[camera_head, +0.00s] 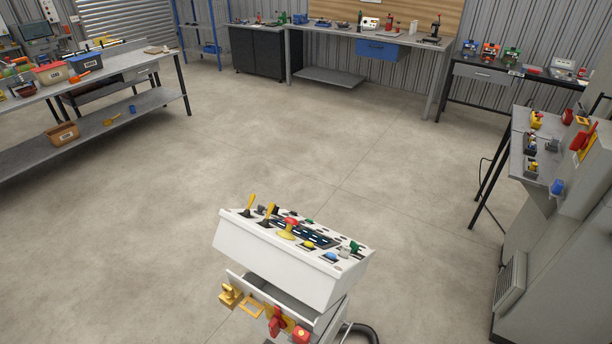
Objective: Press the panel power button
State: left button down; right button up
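A white control panel (290,262) stands on the floor at the lower middle, its sloped top facing up. On the top are two yellow levers (269,213), a red mushroom button (291,222) on a yellow base, a dark display block (303,234), and small green, yellow and blue (331,256) buttons. I cannot tell which control is the power button; labels are too small to read. Below the top, an open drawer-like front carries a yellow padlock-like part (230,294) and a red handle (275,322). Neither of my grippers is in view.
A grey cabinet (562,262) with a side shelf of switches stands at the right. A workbench with bins (53,73) is at the left, and benches (340,32) line the back wall. The concrete floor (300,130) between them is clear. A dark hose lies at the panel's base.

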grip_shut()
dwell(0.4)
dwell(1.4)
